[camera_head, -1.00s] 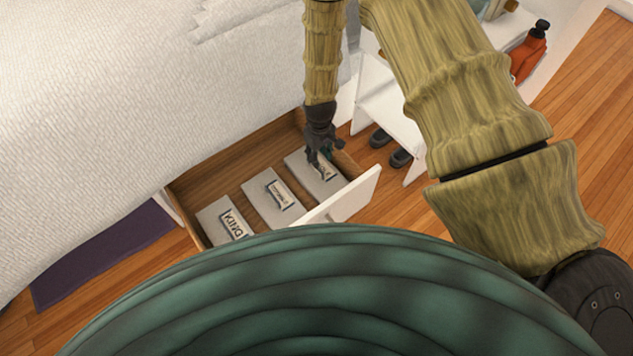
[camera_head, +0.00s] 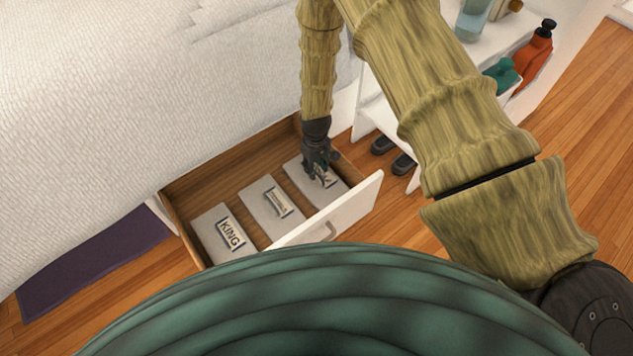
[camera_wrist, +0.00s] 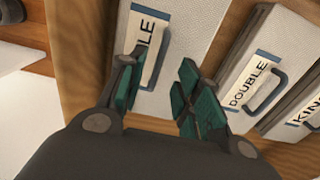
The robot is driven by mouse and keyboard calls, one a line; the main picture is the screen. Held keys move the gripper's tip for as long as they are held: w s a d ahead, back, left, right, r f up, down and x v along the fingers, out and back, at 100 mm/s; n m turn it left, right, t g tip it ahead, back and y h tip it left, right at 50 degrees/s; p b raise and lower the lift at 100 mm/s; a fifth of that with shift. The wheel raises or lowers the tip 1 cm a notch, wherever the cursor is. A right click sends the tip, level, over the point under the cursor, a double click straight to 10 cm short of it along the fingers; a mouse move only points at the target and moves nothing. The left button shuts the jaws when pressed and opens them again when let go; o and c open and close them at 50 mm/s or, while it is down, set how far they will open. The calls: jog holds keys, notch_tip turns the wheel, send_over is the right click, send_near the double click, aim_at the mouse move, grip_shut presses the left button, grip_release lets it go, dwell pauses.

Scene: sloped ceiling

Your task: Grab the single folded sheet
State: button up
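The single folded sheet is a pale grey packet (camera_head: 312,191) at the right end of the open drawer. In the wrist view the packet (camera_wrist: 188,32) shows a white label ending in "LE" and a dark handle; the rest of the label is hidden by a finger. My gripper (camera_head: 320,168) is over this packet. In the wrist view my gripper (camera_wrist: 160,66) is open, with its green-padded fingers apart on either side of the label and handle. I cannot tell whether they touch it.
The double packet (camera_head: 264,212) and king packet (camera_head: 211,242) lie to the left in the wooden drawer (camera_head: 200,185). The white drawer front (camera_head: 355,205) stands near. A bed (camera_head: 120,90) is behind; a white shelf unit and dark shoes (camera_head: 382,145) are right.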

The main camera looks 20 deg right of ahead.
notch_tip(320, 180, down, 4)
jog(key=shift+w+d+f+b, duration=0.1)
jog(key=shift+w+f+b, duration=0.1)
jog(key=shift+b, duration=0.75)
grip_shut()
